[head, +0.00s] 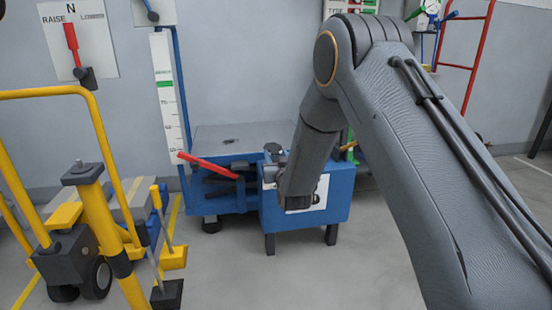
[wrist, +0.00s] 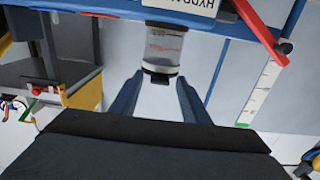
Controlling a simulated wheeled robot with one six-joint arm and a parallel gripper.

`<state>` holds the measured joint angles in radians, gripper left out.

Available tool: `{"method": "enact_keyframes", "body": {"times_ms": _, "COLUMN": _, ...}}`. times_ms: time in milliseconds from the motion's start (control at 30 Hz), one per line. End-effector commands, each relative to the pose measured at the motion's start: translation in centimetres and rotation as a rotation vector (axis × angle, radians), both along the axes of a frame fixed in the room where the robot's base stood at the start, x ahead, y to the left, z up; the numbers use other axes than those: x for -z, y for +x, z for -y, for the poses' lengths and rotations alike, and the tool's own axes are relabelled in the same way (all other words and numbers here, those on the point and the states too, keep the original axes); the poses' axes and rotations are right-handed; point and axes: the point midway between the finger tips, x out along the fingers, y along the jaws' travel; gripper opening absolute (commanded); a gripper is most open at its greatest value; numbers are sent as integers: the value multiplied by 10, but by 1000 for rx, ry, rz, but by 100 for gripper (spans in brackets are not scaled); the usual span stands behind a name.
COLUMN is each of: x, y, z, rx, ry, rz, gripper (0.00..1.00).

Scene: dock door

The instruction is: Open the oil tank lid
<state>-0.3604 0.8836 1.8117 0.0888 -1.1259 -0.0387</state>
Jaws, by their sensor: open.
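The oil tank (wrist: 162,45) is a clear cylinder with red and green level marks, set on a blue unit with a white label (wrist: 182,5). The wrist view shows it upside down. Its dark lid (wrist: 160,74) appears between the two fingertips of my gripper (wrist: 160,80), with a gap on both sides. My gripper is open and holds nothing. How far the fingertips are from the lid in depth is unclear. In the head view, my arm covers most of the tank area above the blue box (head: 325,212), and the fingers cannot be made out.
A red lever (head: 208,166) sticks out beside the blue box. A white level scale (head: 167,100) stands behind. Yellow rails (head: 85,92) and a yellow wheeled device (head: 75,250) stand at left. A red ladder (head: 470,65) is at right.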

Motion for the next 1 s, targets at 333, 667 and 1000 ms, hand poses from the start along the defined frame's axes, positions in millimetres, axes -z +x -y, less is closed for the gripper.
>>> {"method": "enact_keyframes", "body": {"times_ms": 333, "x": 0, "y": 1, "z": 0, "rx": 0, "ry": 0, "rz": 0, "gripper": 25}}
{"method": "enact_keyframes", "body": {"times_ms": 667, "x": 0, "y": 1, "z": 0, "rx": 0, "ry": 0, "rz": -1, "gripper": 0}}
{"method": "enact_keyframes", "body": {"times_ms": 1000, "x": -11, "y": 1, "z": 0, "rx": 1, "ry": -16, "rz": -56, "gripper": 0}}
